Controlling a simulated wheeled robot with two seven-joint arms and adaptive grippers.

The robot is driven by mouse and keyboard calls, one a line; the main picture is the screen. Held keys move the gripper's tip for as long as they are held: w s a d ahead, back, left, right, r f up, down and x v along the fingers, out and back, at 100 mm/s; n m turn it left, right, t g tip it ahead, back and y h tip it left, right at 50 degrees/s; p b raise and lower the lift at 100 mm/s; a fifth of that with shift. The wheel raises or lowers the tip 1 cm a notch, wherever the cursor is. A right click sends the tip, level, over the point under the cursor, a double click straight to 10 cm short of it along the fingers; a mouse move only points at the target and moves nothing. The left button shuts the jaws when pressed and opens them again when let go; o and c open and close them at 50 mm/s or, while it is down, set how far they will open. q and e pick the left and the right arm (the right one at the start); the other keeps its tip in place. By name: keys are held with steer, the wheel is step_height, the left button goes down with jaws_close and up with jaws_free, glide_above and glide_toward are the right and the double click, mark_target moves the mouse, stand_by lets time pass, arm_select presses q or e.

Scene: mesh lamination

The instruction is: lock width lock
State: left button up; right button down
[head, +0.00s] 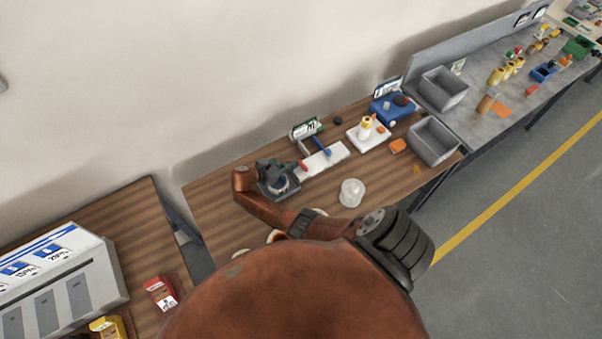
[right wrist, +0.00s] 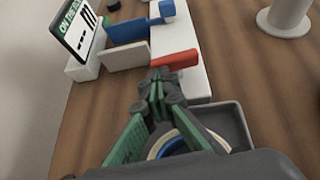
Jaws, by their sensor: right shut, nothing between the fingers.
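A white fixture base (head: 325,159) stands on the wooden table, with a red bar (head: 303,166) at its near-left end and a blue block (head: 322,147) farther along. In the right wrist view the red bar (right wrist: 174,61) lies across the white base (right wrist: 196,85), and the blue block (right wrist: 140,27) stands beyond a pale upright plate (right wrist: 124,56). No part is labelled as the width lock. My right gripper (right wrist: 160,82) is shut and empty, its tips right by the red bar; I cannot tell whether they touch. My left gripper is not in view.
A grey tray (right wrist: 236,124) with a ringed roll (right wrist: 168,147) lies under my right gripper. A green-and-white sign (right wrist: 75,25) stands beside the fixture. A clear round container (head: 352,193), a grey bin (head: 433,141) and a blue device (head: 392,110) are on the table too.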

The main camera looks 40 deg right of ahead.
stand_by(0.4)
steer(key=shift+a, duration=0.5)
steer(key=a, duration=0.3)
steer(key=shift+w+p, duration=0.2)
steer(key=shift+p, duration=0.15)
steer(key=b+v, duration=0.1)
steer(key=v, duration=0.9)
steer(key=shift+a, duration=0.15)
